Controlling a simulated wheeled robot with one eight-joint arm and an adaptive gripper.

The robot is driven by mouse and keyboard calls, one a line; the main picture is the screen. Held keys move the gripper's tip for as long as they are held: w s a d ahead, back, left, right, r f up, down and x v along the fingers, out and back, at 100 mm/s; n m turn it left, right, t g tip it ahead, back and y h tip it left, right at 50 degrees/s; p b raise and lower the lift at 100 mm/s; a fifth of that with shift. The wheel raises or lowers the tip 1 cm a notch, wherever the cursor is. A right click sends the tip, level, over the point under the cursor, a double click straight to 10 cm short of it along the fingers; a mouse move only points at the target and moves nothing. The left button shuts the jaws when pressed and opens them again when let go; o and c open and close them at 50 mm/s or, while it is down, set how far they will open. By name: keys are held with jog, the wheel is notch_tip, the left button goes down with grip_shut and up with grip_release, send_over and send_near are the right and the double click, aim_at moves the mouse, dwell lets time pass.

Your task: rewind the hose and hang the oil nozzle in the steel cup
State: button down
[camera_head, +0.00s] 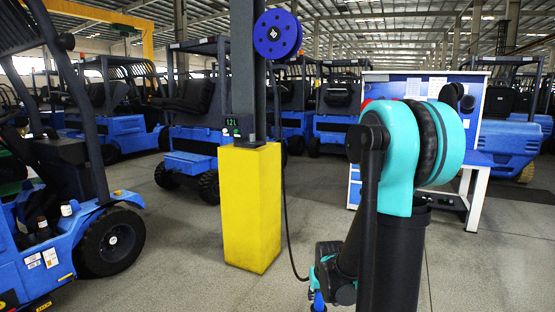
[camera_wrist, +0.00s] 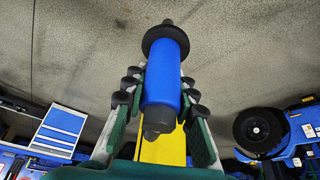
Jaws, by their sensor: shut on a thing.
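The oil nozzle (camera_wrist: 163,85), a blue cylinder with a black flange and dark ends, is between the fingers of my gripper (camera_wrist: 160,95) in the wrist view. My gripper (camera_head: 318,296) is shut on it, low near the floor at the bottom of the head view. The black hose (camera_head: 285,205) hangs from the blue reel (camera_head: 277,34) on the dark column and runs down beside the yellow column base (camera_head: 248,208) to my gripper. I cannot make out the steel cup in either view.
A small display with green digits (camera_head: 230,128) is on the column above the yellow base. A blue forklift (camera_head: 60,235) stands at left. A workbench (camera_head: 480,158) with a blue panel is behind my arm. Open floor (camera_head: 185,265) lies between forklift and column.

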aim_at(321, 305)
jog(key=shift+s, duration=1.7)
